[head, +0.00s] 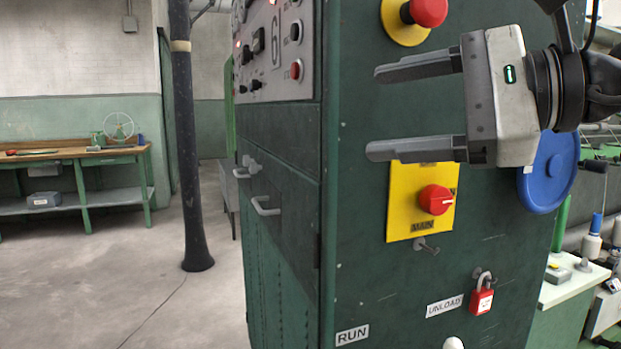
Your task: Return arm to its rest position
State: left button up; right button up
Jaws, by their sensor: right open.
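My right gripper (418,108) comes in from the right at the upper right of the head view. Its two grey fingers are spread apart and point left, with nothing between them. It is in front of the green machine cabinet (390,280); I cannot tell how far from the face it is. A yellow plate with a red rotary switch (435,200) labelled MAIN sits just below the lower finger, which overlaps the plate's top edge. My left gripper is not in view.
A red emergency button (428,11) is above the gripper. A red padlock (481,298) hangs near the UNLOAD label. A blue disc (549,172) is behind the wrist. A dark post (188,150) and a workbench (75,170) stand left, with open floor between.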

jog(key=s+a+f+m+g+y, duration=0.1)
jog(key=a+f+m+g+y, duration=0.3)
jog(key=f+y, duration=0.15)
jog(key=w+d+f+n+t+h, duration=0.25)
jog(key=f+n+t, duration=0.25)
jog(key=f+n, duration=0.45)
jog(key=w+d+f+n+t+h, duration=0.1)
jog(key=d+f+n+t+h, duration=0.15)
jog(key=f+n+t, duration=0.7)
jog(key=w+d+f+n+t+h, duration=0.2)
jog(key=f+n+h, duration=0.2)
jog(key=n, duration=1.1)
jog(key=s+f+m+g+h, duration=0.2)
jog(key=s+f+m, duration=0.3)
jog(key=f, duration=0.4)
jog(key=s+d+f+m+g+h, duration=0.1)
jog(key=s+f+m+g+h, duration=0.2)
jog(key=f, duration=0.7)
jog(key=s+f+m+g+h, duration=0.2)
jog(key=s+f+m+g, duration=0.2)
jog(key=s+f+m, duration=0.3)
notch_tip(320, 180, down, 2)
jog(key=shift+s+d+f+g+p, duration=0.2)
jog(key=shift+s+d+g+p, duration=0.15)
jog(key=shift+s, duration=0.2)
